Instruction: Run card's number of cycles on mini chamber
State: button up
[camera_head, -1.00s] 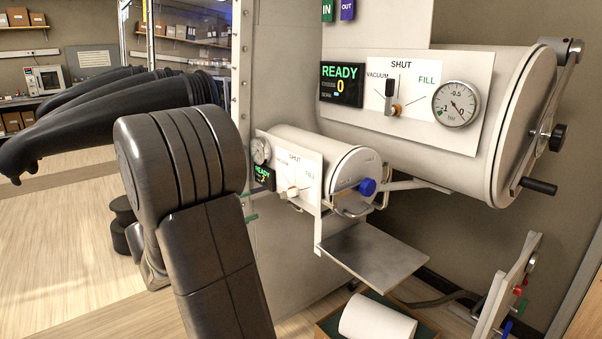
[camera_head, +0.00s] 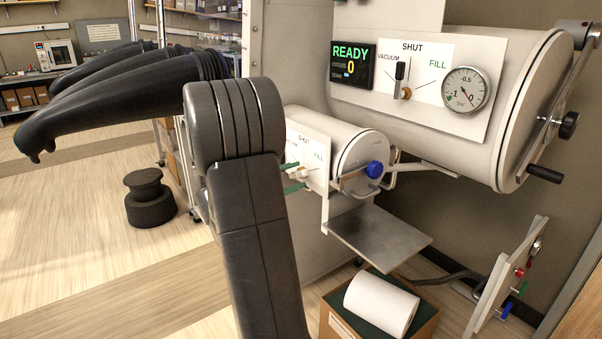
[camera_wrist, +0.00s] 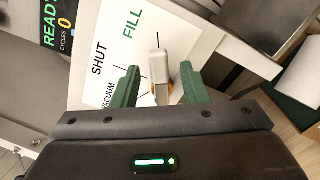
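The mini chamber (camera_head: 322,128) is the smaller white cylinder with a blue door knob (camera_head: 375,170). Its front panel (camera_head: 318,150), marked VACUUM, SHUT and FILL, also shows in the wrist view (camera_wrist: 95,35). A small pale lever (camera_wrist: 158,62) stands out from this panel. My gripper (camera_wrist: 160,69) is open, its green fingers on either side of the lever, with a visible gap on each side. In the head view, my gripper (camera_head: 300,175) is partly hidden behind my arm. The mini chamber's display (camera_wrist: 57,22) reads READY, CYCLES 0. No cycle card is readable.
The large chamber (camera_head: 520,110) above has its own lever (camera_head: 401,80), gauge (camera_head: 465,90) and READY 0 display (camera_head: 351,66). A metal shelf (camera_head: 378,240) juts out below the mini chamber. A box (camera_head: 340,325) with a white roll stands below. Black gloves (camera_head: 120,95) project at left.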

jog(key=shift+x, duration=1.3)
grip_shut()
